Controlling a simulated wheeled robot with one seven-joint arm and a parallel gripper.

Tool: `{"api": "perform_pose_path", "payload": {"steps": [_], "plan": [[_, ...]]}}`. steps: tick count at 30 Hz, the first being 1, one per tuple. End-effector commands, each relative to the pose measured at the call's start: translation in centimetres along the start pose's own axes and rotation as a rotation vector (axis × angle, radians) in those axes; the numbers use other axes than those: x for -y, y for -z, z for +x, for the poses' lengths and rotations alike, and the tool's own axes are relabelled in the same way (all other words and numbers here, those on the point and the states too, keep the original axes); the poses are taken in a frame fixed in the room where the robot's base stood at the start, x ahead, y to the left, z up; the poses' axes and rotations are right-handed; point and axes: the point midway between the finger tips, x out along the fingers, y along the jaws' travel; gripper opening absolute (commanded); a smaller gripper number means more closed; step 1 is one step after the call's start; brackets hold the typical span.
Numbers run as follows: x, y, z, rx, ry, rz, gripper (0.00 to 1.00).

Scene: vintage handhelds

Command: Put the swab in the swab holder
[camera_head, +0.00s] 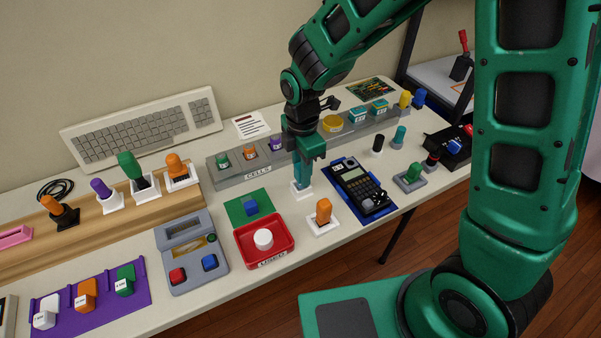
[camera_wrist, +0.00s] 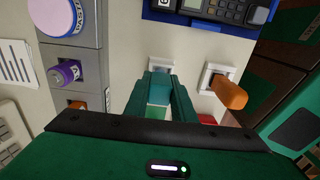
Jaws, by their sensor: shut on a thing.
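My gripper (camera_head: 302,178) points down over a small white square holder (camera_head: 301,191) near the middle of the table. It is shut on a slim teal-green thing, apparently the swab, mostly hidden between the fingers. In the wrist view my fingertips (camera_wrist: 163,77) are close over the white holder (camera_wrist: 159,69), which is partly covered by them. I cannot tell whether the swab's lower end is inside the holder or just above it. A similar white holder (camera_head: 330,227) with an orange-handled piece (camera_head: 323,211) stands nearby, and the orange handle also shows in the wrist view (camera_wrist: 229,93).
A black handheld (camera_head: 362,190) on a blue mat is right of my gripper. A red tray (camera_head: 289,244) with a white knob lies in front-left. The grey cell rack (camera_head: 231,176) runs behind. A wooden stand (camera_head: 92,224) with coloured handles is at left.

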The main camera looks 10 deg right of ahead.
Motion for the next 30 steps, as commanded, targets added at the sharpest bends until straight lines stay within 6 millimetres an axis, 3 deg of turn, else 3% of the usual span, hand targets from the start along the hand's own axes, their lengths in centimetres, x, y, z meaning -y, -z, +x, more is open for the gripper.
{"api": "perform_pose_path", "payload": {"steps": [3, 14, 15, 17, 26, 30], "plan": [[0.04, 0.01, 1.02, 0.000, 0.001, 0.000, 0.00], [0.02, 0.02, 1.29, 0.000, 0.000, 0.000, 0.00], [0.01, 0.02, 1.31, 0.000, -0.001, 0.000, 0.27], [0.01, 0.02, 1.29, 0.000, -0.001, 0.000, 0.41], [0.00, 0.03, 1.22, 0.000, -0.001, 0.000, 0.41], [-0.09, 0.04, 0.32, -0.001, -0.004, 0.000, 0.41]]}}
